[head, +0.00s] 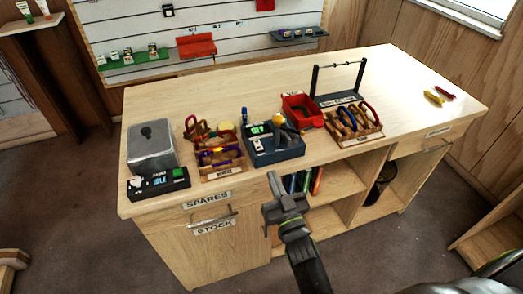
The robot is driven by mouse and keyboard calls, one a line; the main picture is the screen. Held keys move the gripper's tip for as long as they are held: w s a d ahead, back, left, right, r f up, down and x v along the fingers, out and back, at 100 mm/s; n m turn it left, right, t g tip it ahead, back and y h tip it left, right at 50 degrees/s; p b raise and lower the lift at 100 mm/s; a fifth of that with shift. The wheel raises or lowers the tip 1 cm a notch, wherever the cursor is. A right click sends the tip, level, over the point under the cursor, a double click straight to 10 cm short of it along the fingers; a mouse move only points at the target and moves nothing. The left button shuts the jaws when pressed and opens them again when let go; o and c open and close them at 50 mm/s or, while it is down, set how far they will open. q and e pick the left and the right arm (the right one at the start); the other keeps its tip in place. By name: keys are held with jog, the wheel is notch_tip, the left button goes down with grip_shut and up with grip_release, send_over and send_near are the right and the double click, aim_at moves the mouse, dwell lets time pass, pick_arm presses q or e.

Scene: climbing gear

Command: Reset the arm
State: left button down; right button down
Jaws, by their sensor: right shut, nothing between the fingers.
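My right gripper (272,180) is shut and empty. It is in front of the workbench's (240,95) front side, below the top edge, and its arm comes up from the bottom of the head view. Its fingers point up and slightly left toward the bench. No object touches it that I can see. My left gripper is not in view.
On the bench stand a grey box (152,145), a black device (160,181), wooden racks of carabiners (219,165), a dark blue unit (283,155), a red bin (302,106) and a black bar stand (337,100).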

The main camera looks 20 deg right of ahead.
jog(key=s+d+f+g, duration=0.2)
jog(key=s+f+g, duration=0.25)
jog(key=f, duration=0.65)
jog(key=s+d+f+g+h, duration=0.1)
jog(key=s+d+f+g, duration=0.3)
jog(key=f, duration=0.7)
jog(key=s+a+f+g, duration=0.15)
jog(key=s+f, duration=0.35)
jog(key=f, duration=0.6)
jog(key=s+d+f+g, duration=0.2)
jog(key=s+f, duration=0.3)
jog(key=s, duration=0.4)
jog(key=s+d+f+g, duration=0.3)
jog(key=s+f+g, duration=0.1)
jog(key=s, duration=0.6)
jog(key=s+d+f+m+g, duration=0.1)
jog(key=s+d+f+g, duration=0.2)
jog(key=s+f, duration=0.3)
jog(key=s, duration=0.4)
jog(key=shift+g+h, duration=0.4)
jog(key=shift+d, duration=0.1)
